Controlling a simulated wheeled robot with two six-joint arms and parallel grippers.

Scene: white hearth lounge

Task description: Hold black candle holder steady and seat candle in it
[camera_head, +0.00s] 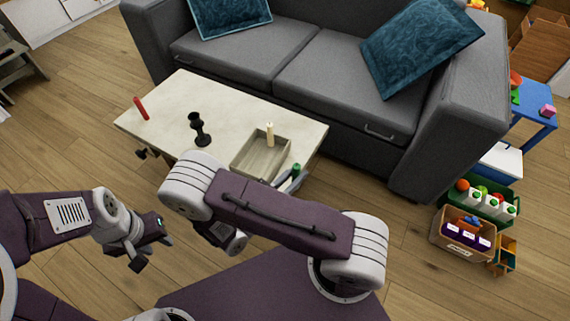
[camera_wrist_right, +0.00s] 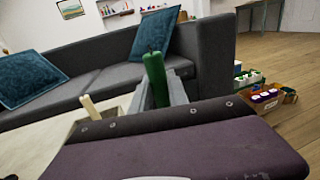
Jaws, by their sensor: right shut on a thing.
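The black candle holder (camera_head: 199,127) stands upright on the pale table (camera_head: 172,100), left of its middle, with nothing in it that I can make out. My right gripper (camera_head: 291,178) is shut on a green candle (camera_head: 295,170) by the table's front right edge. The green candle also shows upright between the fingers in the right wrist view (camera_wrist_right: 155,78). A red candle (camera_head: 141,108) is at the table's left end. A cream candle (camera_head: 269,134) stands at the wooden tray (camera_head: 247,172). My left gripper (camera_head: 150,253) is open and empty, low in front of the table, apart from the holder.
A grey sofa (camera_head: 262,62) with blue cushions stands close behind the table. Toy boxes (camera_head: 459,234) and a small blue table (camera_head: 530,118) are at the right. The tabletop around the holder is clear. Open wooden floor lies at the left.

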